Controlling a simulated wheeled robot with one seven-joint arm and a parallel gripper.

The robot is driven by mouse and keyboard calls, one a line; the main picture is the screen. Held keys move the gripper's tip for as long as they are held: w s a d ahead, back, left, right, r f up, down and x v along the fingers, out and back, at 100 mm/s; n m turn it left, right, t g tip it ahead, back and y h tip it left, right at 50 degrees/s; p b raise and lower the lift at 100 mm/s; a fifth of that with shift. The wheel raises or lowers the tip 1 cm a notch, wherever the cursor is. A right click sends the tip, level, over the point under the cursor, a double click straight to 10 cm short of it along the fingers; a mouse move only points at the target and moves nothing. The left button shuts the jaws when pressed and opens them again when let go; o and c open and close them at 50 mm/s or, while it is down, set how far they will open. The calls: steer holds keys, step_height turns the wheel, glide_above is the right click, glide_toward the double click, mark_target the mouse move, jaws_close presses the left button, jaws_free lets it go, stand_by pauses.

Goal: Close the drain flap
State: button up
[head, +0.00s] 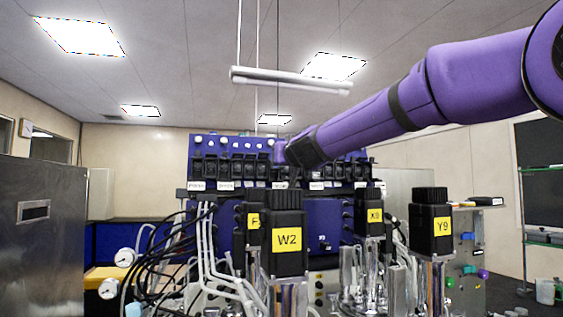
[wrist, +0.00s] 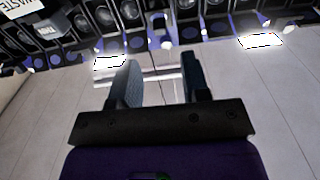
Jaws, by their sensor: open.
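No drain flap can be picked out with certainty. A row of black units (head: 210,168) with small white labels (head: 227,185) runs along the blue bioreactor panel in the head view; the labels are too small to read surely. My gripper (wrist: 158,62) is open in the wrist view, with nothing between its two fingers. The black units (wrist: 103,17) lie beyond the fingertips along the top of that view, apart from them as far as I can tell. In the head view my purple arm reaches in from the right and hides part of the row and the gripper's fingers.
Black-capped vessels marked W2 (head: 287,240), X9 (head: 374,215) and Y9 (head: 442,225) stand in front of the panel. Hoses (head: 212,250) and gauges (head: 125,257) crowd the left. A steel cabinet (head: 45,240) is far left. A light bar (head: 290,80) hangs above.

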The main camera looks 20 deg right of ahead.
steer(key=w, duration=0.8)
steer(key=shift+w+a, duration=0.1)
steer(key=c, duration=0.6)
